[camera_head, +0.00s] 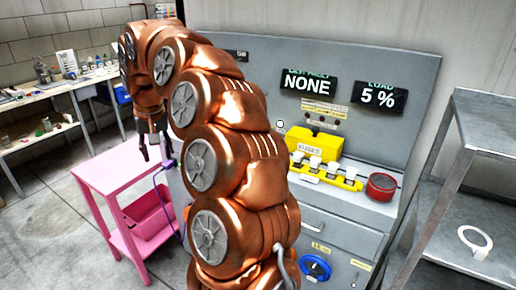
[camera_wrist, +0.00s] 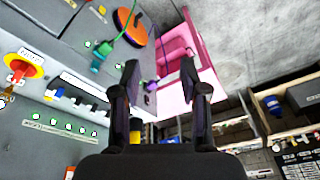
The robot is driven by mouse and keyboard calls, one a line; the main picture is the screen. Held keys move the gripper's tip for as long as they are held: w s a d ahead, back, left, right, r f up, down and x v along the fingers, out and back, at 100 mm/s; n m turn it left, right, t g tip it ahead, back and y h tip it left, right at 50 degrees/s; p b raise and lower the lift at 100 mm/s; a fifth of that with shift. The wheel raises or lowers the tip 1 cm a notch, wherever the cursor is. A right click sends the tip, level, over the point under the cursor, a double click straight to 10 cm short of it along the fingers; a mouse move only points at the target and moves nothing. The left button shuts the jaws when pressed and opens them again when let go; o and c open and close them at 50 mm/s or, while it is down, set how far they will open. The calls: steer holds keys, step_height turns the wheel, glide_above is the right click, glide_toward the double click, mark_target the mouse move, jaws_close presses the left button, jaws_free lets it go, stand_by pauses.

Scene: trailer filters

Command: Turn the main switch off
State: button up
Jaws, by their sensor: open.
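The main switch (camera_wrist: 22,68) shows at the left edge of the wrist view as a red knob on a yellow plate, on a grey panel beside a small white label. I cannot tell its setting. In the head view I cannot make it out; my arm covers part of the grey cabinet (camera_head: 412,148). My gripper (camera_head: 156,154) hangs fingers down left of the cabinet, near the pink cart. In the wrist view my gripper (camera_wrist: 160,76) is open, with nothing between its fingers, well to the right of the switch and apart from it.
The cabinet carries a yellow fuse box (camera_head: 318,146), a red round part (camera_head: 381,186), a blue knob (camera_head: 316,267) and black displays (camera_head: 308,85). A pink cart (camera_head: 104,176) stands left, a metal shelf (camera_head: 484,122) right. Open floor (camera_head: 52,232) lies left of the cart.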

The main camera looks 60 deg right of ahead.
steer(key=s+d+f+m+h+b, duration=0.15)
steer(key=d+m, duration=0.25)
steer(key=d, duration=0.9)
steer(key=d+f+m+h+b, duration=0.1)
steer(key=d+f+m, duration=0.25)
steer(key=d, duration=0.95)
steer(key=s+d+m, duration=0.1)
steer(key=s+d, duration=0.1)
steer(key=s+d+m+g+h, duration=0.1)
steer(key=s+d, duration=0.1)
steer(key=d, duration=0.1)
steer(key=s+d+f+m+g+b, duration=0.1)
steer(key=s+d+m, duration=0.1)
steer(key=shift+s+d, duration=0.1)
steer(key=shift+d, duration=0.05)
steer(key=shift+p+x, duration=0.4)
steer(key=shift+x, duration=3.5)
jaws_close()
